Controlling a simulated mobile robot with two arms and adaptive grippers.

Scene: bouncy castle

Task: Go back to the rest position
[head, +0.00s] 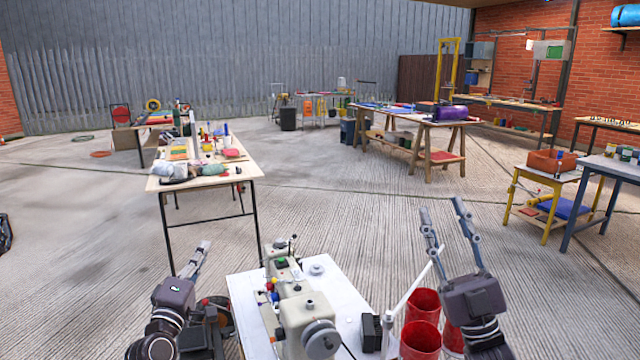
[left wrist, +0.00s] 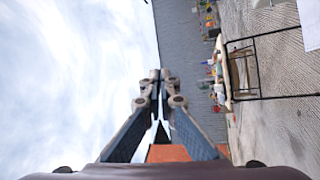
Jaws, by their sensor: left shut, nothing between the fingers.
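My left gripper (head: 204,245) is at the lower left of the head view, raised beside a white table with a sewing machine. Its fingers are together with nothing between them. In the left wrist view the fingertips (left wrist: 160,75) meet in front of sky and a grey wall. My right gripper (head: 442,207) is at the lower right of the head view, pointing up. Its two fingers stand apart with only floor behind them, so it is open and empty.
A cream sewing machine (head: 300,308) stands on a white table (head: 338,292) right in front of me. Red buckets (head: 422,335) stand at its right, near my right arm. A cluttered wooden table (head: 240,172) is ahead left. Open concrete floor (head: 345,215) lies between the tables.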

